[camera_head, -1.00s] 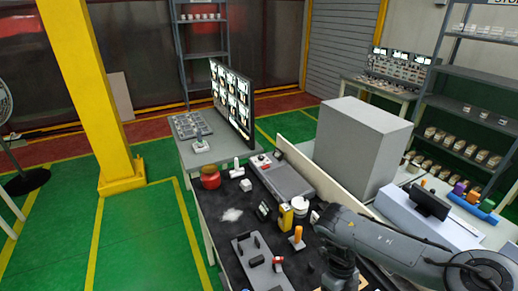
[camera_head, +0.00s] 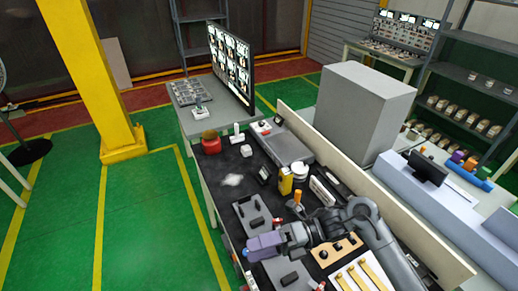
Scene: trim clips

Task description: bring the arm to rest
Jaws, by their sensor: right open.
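My right arm (camera_head: 375,232) comes in from the lower right and reaches left over the dark bench. My right gripper (camera_head: 262,246), with a bluish-purple body, is open at the arm's left end. It is over the bench's near left part, close to a grey plate (camera_head: 244,210). I see nothing held in it, though its fingertips are small and hard to make out. The arm covers part of the bench behind it. My left gripper is not in view.
A red jar (camera_head: 211,146), a yellow bottle (camera_head: 285,181) and an orange-handled tool (camera_head: 298,197) stand on the bench. A wooden board (camera_head: 338,248) and a white tray with yellow strips (camera_head: 366,275) lie near the arm. Green floor (camera_head: 150,235) is clear at left.

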